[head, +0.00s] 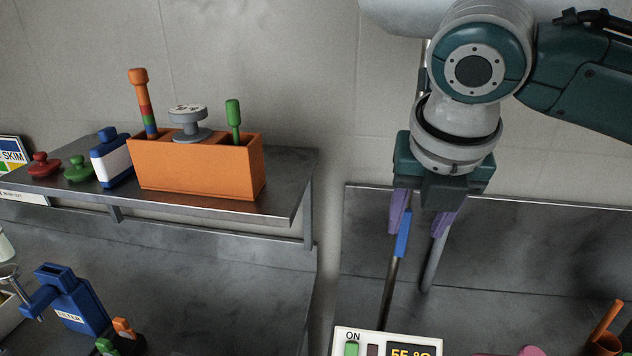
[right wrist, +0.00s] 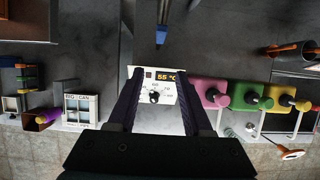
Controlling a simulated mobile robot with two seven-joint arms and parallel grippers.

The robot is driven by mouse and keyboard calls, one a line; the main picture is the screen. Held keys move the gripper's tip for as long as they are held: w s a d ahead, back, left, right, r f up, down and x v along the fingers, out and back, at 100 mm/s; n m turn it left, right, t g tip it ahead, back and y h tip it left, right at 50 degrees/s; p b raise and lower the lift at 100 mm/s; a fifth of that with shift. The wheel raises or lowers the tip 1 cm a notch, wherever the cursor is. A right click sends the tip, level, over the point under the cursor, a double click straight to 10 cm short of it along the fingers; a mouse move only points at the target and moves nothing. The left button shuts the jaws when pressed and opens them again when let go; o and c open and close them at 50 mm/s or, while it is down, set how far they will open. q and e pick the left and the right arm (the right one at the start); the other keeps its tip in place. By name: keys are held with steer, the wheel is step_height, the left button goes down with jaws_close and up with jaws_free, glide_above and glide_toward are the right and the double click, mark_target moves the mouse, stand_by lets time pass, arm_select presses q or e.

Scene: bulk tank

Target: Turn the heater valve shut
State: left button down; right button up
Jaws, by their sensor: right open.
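A white heater box (head: 374,334) with a lit 55 °C display stands at the bottom edge of the head view, partly cut off. In the right wrist view its panel (right wrist: 140,75) shows a dark round knob (right wrist: 154,97) with scale marks around it, between my fingers in the picture. I cannot tell whether this knob is the heater valve. My right gripper (head: 421,218) is open and points down above the box, with nothing between its purple fingers. A blue sleeve (head: 403,234) on a thin pipe shows beside its left finger. My left gripper is not in view.
An orange bin (head: 200,165) with brushes stands on a steel shelf (head: 290,185) at the left. A blue device (head: 75,305) is below it. Pink (right wrist: 212,92), green (right wrist: 250,97) and yellow blocks with dark knobs line the right of the wrist view. An orange cup (head: 606,344) is at lower right.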

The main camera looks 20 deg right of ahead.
mark_target(407, 212)
steer(key=w+d, duration=0.1)
steer(key=w, duration=0.1)
steer(key=w+d, duration=0.1)
steer(key=w, duration=0.1)
steer(key=shift+w+d+r+p, duration=0.1)
steer(key=shift+d+p, duration=0.1)
steer(key=shift+p, duration=0.1)
steer(key=x, duration=0.3)
steer(key=shift+w+d+f, duration=0.1)
steer(key=shift+w+f, duration=0.1)
steer(key=shift+f, duration=0.1)
steer(key=shift+x, duration=0.85)
jaws_close()
